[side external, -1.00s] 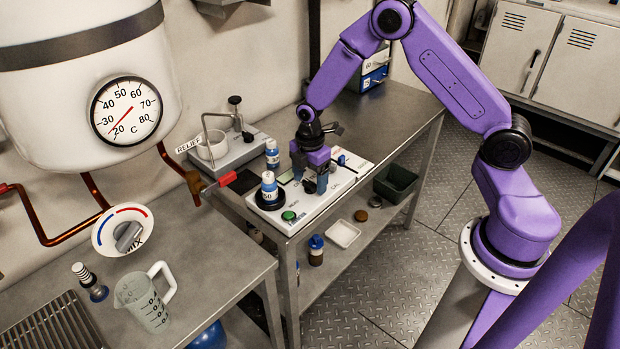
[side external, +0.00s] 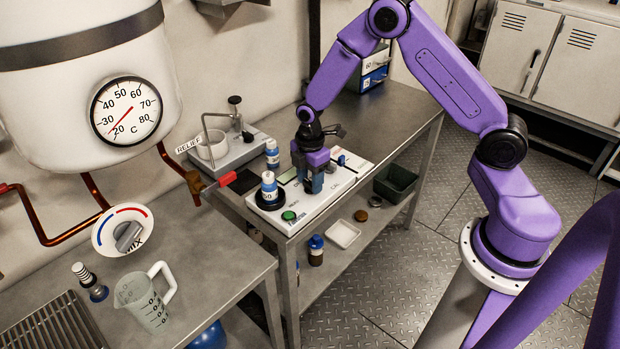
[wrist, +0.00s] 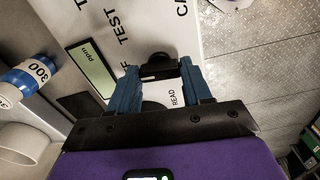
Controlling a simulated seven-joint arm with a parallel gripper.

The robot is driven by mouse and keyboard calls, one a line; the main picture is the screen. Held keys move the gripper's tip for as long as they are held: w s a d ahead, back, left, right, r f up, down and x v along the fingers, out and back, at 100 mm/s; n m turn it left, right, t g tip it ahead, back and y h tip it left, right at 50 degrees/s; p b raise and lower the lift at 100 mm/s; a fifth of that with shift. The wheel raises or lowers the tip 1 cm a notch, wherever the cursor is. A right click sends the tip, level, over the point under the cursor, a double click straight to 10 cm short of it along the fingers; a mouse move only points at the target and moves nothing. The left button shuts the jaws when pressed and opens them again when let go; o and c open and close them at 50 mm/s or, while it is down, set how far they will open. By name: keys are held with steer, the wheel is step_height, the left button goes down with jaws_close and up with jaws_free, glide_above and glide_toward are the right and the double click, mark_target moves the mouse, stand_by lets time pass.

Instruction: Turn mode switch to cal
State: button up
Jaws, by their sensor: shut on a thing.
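The white instrument panel (side external: 338,187) lies on the steel bench and carries the mode switch. The mode switch (wrist: 158,64) is a black knob, seen between my fingers in the wrist view. Printed words TEST, READ and part of CAL show around it. My gripper (side external: 311,183) points down at the panel with its blue fingers shut on the knob; it also shows in the wrist view (wrist: 160,82). The fingers hide much of the knob, and I cannot tell which label it points to.
A blue-and-white bottle (side external: 269,187) stands on a black round base beside a green button (side external: 289,215). Another bottle (side external: 272,154), marked 300 in the wrist view (wrist: 27,76), stands behind. A dark bin (side external: 396,183) sits on the lower shelf.

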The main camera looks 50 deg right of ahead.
mark_target(310, 182)
steer(key=m, duration=1.1)
steer(key=shift+m, duration=0.4)
steer(key=m, duration=1)
steer(key=shift+m, duration=0.4)
steer(key=o, duration=1.1)
steer(key=shift+c, duration=0.2)
steer(key=shift+r, duration=0.1)
step_height(310, 182, up, 17)
steer(key=shift+r, duration=0.15)
